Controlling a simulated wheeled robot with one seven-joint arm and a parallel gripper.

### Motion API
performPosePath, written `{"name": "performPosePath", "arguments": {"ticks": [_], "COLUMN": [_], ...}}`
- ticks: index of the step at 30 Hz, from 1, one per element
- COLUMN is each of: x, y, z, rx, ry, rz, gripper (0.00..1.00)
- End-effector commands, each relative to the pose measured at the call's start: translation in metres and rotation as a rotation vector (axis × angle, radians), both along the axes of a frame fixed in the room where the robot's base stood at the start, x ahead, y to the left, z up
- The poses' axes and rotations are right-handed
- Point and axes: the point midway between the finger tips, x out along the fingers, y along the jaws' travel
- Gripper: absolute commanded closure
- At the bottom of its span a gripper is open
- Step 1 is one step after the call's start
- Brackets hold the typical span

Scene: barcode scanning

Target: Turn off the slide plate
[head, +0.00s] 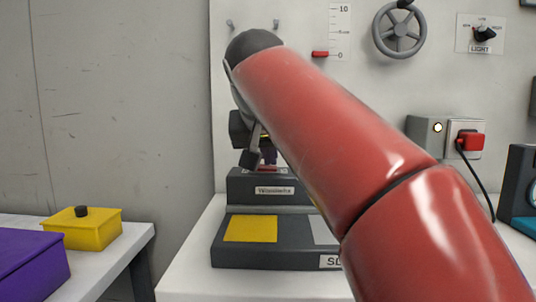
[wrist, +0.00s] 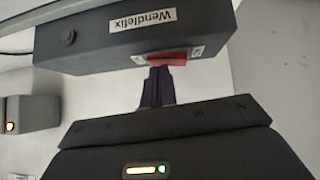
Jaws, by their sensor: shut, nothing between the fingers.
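The slide plate (head: 222,243) is a dark device on the white table, with a raised back block labelled "Wendlefix" and a base with a yellow patch and a grey patch. Its red switch (wrist: 168,59) sits beside the label in the wrist view, between two small white marks too small to read. My gripper (wrist: 158,72) is shut and empty, its dark fingertips at the switch's edge, covering part of it. I cannot tell whether they touch it. In the head view my gripper (head: 268,158) is over the back block, and my red arm hides the device's right side.
A yellow box with a black knob (head: 97,231) and a purple box (head: 30,268) stand on the left table. On the wall are a grey handwheel (head: 399,32), a light dial (head: 484,34), a scale with a red slider (head: 320,54) and a socket with a red plug (head: 470,141).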

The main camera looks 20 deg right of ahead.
Motion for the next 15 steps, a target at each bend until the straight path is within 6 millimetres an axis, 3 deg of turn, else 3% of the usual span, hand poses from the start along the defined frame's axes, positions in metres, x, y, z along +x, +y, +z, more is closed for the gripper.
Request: {"name": "performPosePath", "arguments": {"ticks": [15], "x": [0.006], "y": [0.016], "z": [0.0], "rx": [0.0], "ry": [0.012], "rz": [0.004], "gripper": [1.0]}}
